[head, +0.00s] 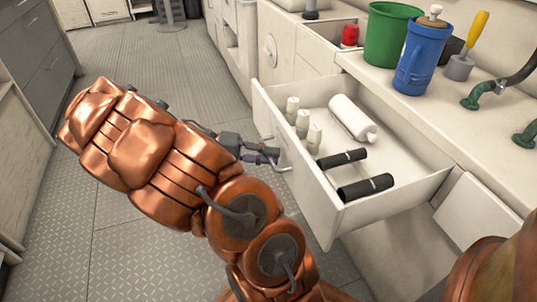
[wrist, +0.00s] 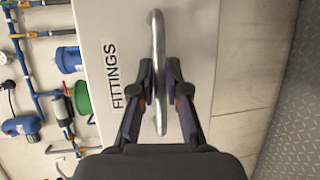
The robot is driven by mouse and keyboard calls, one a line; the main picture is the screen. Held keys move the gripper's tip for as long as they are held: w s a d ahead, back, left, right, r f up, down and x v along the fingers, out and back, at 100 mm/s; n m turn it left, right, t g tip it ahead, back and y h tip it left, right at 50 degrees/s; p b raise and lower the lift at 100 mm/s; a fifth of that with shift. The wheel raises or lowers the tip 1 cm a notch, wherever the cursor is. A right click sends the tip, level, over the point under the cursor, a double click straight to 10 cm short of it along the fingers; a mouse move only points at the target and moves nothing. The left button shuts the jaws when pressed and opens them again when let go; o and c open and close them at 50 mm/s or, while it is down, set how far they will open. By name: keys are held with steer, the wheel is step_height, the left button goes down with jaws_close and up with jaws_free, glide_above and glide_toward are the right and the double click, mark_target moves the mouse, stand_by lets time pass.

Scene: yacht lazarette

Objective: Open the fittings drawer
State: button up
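The fittings drawer (head: 375,203) is pulled well out of the white counter in the head view. Inside it lie a white roll, several small white pieces and two black cylinders. Its front bears the label "FITTINGS" (wrist: 113,76) in the wrist view. The metal bar handle (wrist: 158,28) stands out from that front and also shows in the head view (head: 284,167). My gripper (head: 266,153) is at the handle. In the wrist view its fingers (wrist: 160,82) lie on both sides of the bar, close against it, and appear shut on it.
A red item (head: 349,35) sits farther back. The patterned floor (head: 150,65) left of the drawer is clear, with grey cabinets (head: 38,50) opposite.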

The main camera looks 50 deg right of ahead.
steer(key=o, duration=0.4)
steer(key=shift+c, duration=0.2)
steer(key=shift+w, duration=0.1)
steer(key=v, duration=0.7)
steer(key=shift+w+a+r, duration=0.1)
stand_by(0.4)
steer(key=s+a+r+n+t+y+p, duration=0.3)
steer(key=a+r+p, duration=0.4)
steer(key=r+p, duration=0.4)
steer(key=s+a+r+n+t+y+p, duration=0.3)
steer(key=s+a+r+p, duration=0.3)
steer(key=r+p, duration=0.5)
steer(key=s+a+r+n+t+y+p, duration=0.2)
steer(key=s+a+r+n+t+p, duration=0.2)
steer(key=a+r+p, duration=0.5)
step_height(320, 180, up, 3)
steer(key=s+t+p, duration=0.1)
steer(key=p, duration=0.4)
steer(key=shift+f+t+y, duration=0.25)
steer(key=shift+t+y, duration=0.05)
steer(key=shift+y, duration=0.1)
